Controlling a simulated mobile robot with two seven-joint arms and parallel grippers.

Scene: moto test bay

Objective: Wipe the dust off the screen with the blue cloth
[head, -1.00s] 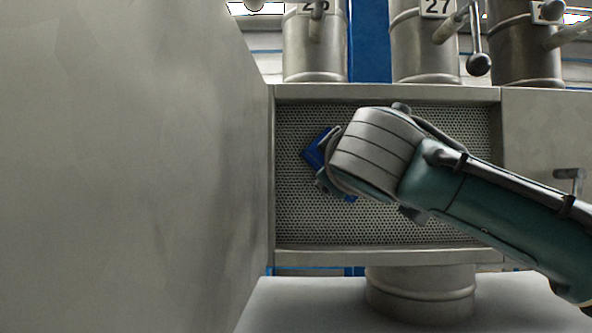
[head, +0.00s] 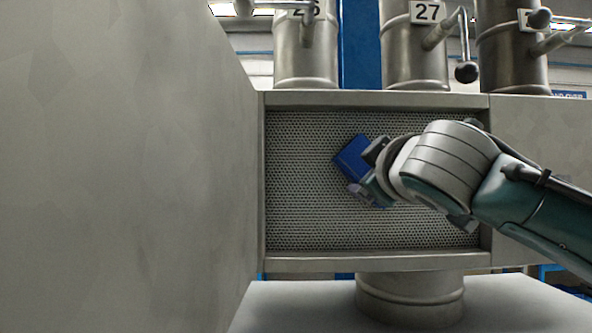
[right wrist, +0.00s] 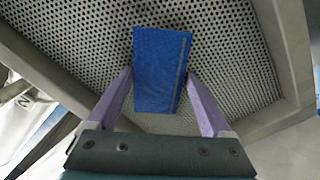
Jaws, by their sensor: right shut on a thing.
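The screen (head: 305,215) is a grey perforated metal panel set in a metal frame in the middle of the head view. It also fills the upper part of the right wrist view (right wrist: 228,52). My right gripper (head: 366,172) is shut on the blue cloth (head: 352,154), a flat folded pad held in front of the screen near its middle. In the right wrist view the cloth (right wrist: 158,72) sits between the two purple fingers. I cannot tell whether it touches the screen. My arm hides part of the screen's right side. I cannot make out separate dust. My left gripper is out of view.
A large plain grey panel (head: 120,160) stands close on the left. Metal cylinders with lever handles, one marked 27 (head: 415,60), stand above the screen. The screen's raised frame (head: 375,263) borders it, and a round metal base (head: 410,298) stands below.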

